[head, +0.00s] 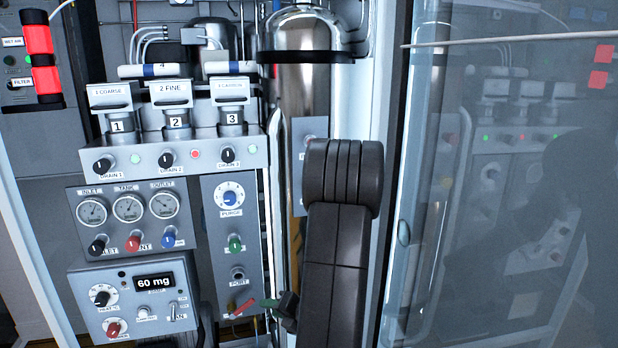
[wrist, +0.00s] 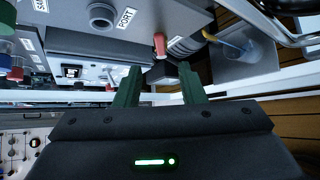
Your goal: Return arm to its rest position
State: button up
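My arm shows in the head view as dark links in front of the panel's right side. My gripper (wrist: 160,82) shows in the wrist view with two green fingers apart and nothing between them. In the head view a green finger (head: 270,303) shows low beside the arm, close to a red handle (head: 243,308) under the port; the rest of the gripper is hidden there. The red handle also shows in the wrist view (wrist: 160,44), beyond the fingertips, and I see no contact with it.
The fill panel (head: 185,220) has gauges, knobs and numbered filters. A metal cylinder (head: 303,90) stands behind my arm. A glass door (head: 500,180) is at the right. In the wrist view a grey bin (wrist: 240,60) holds a blue and yellow item.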

aim_at(247, 306)
jog(key=b+x, duration=0.2)
jog(key=x, duration=1)
jog(key=shift+a+f, duration=0.1)
jog(key=shift+a, duration=0.1)
jog(key=shift+d+f+y+b, duration=0.25)
jog(key=shift+f+y+b, duration=0.05)
jog(key=shift+b, duration=0.3)
jog(key=shift+d+m+y+b, duration=0.15)
jog(key=shift+m+y+b, duration=0.25)
jog(key=shift+m+b, duration=0.15)
